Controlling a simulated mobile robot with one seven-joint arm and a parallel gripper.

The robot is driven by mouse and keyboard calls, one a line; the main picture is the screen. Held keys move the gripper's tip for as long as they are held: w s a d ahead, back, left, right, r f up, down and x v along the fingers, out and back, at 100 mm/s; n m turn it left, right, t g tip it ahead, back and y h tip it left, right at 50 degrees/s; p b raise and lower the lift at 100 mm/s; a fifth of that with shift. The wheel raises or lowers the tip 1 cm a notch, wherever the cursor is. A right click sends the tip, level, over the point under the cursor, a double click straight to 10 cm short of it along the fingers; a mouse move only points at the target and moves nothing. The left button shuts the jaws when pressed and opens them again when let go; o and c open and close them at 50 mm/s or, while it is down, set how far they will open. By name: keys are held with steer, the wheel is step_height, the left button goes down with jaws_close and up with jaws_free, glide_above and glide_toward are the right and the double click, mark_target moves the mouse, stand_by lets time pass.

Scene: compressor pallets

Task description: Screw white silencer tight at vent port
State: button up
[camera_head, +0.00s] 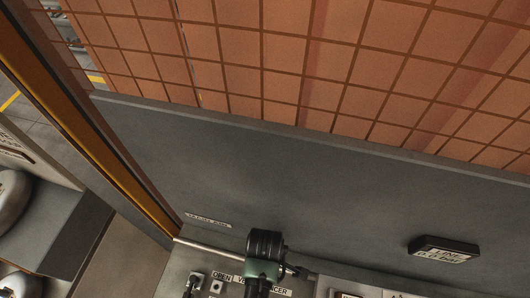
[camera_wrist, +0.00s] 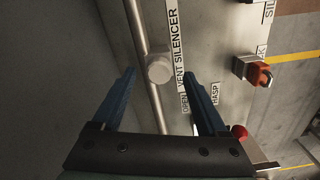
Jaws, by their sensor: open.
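The white silencer (camera_wrist: 158,68) shows in the wrist view as a pale round end at the pipe, beside the label "VENT SILENCER" (camera_wrist: 178,50). My gripper (camera_wrist: 160,79) is open, with one blue finger on each side of the silencer's line. The silencer appears just beyond the fingertips, with no visible contact. The port behind it is hidden, so I cannot tell how far it is screwed in. In the head view my dark arm end covers the silencer.
A metal pipe (camera_wrist: 140,30) runs along the grey panel. An orange-red padlock (camera_wrist: 262,75) and a red knob (camera_wrist: 240,132) stand to the right in the wrist view.

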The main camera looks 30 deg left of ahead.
steer(key=shift+f, duration=0.7)
jaws_close()
steer(key=shift+m, duration=1.9)
steer(key=shift+w+m, duration=0.1)
steer(key=shift+m, duration=1.7)
steer(key=m, duration=0.3)
steer(key=shift+m, duration=0.4)
